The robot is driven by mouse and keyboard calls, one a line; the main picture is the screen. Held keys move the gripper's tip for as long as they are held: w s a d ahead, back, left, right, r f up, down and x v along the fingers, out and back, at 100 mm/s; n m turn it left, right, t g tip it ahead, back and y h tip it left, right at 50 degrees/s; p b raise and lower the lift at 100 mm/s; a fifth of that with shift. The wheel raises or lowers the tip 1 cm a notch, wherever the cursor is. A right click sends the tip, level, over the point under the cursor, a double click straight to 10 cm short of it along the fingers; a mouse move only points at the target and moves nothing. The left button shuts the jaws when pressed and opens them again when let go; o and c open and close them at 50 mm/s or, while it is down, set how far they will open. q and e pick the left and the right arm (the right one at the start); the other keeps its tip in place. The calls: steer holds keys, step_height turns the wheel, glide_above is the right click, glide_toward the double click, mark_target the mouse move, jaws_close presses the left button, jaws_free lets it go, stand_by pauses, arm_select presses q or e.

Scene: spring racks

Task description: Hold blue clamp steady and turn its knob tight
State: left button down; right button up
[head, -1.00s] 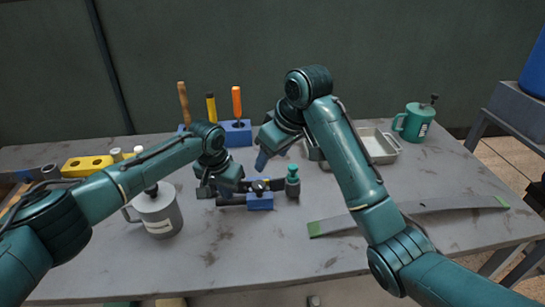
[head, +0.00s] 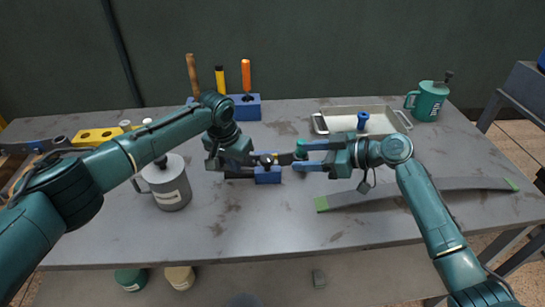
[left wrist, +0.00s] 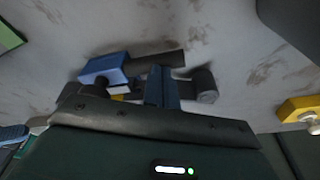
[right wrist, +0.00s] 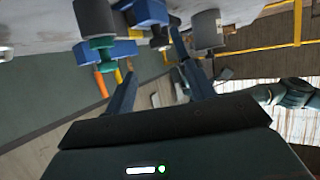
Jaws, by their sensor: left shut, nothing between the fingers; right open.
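The blue clamp (head: 267,174) lies near the middle of the table, with a blue block and dark cylindrical parts. My left gripper (head: 250,159) is shut and empty at the clamp's left side, partly covering it. The left wrist view shows a blue block (left wrist: 108,69) beyond the shut fingers (left wrist: 160,74). My right gripper (head: 302,156) is open at the clamp's right, fingers pointing left. A teal-topped object (head: 301,148) shows by its fingertips; I cannot tell whether they touch. Which part is the clamp's knob is unclear.
A blue block with upright tools (head: 246,107) stands behind. A grey mug (head: 168,186) is at left, a metal tray (head: 325,124) and green mug (head: 428,101) at back right. A long curved grey strip (head: 430,187) lies to the right. The front of the table is clear.

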mark_target(268, 160)
steer(key=x, duration=1)
steer(key=shift+s, duration=0.1)
steer(key=c, duration=1)
steer(key=shift+f, duration=0.1)
steer(key=shift+s+f+m+t+h, duration=0.15)
steer(key=shift+s+m+t+h, duration=0.05)
steer(key=shift+m+t+h, duration=0.75)
steer(key=m+t+h, duration=0.2)
steer(key=m, duration=0.1)
steer(key=shift+s+a+t, duration=0.15)
steer(key=shift+a+t, duration=0.15)
steer(key=shift+t, duration=0.05)
steer(key=shift+a+m+t+h, duration=0.1)
steer(key=shift+m+t+h, duration=0.6)
steer(key=shift+m+h, duration=0.55)
steer(key=shift+h, duration=0.3)
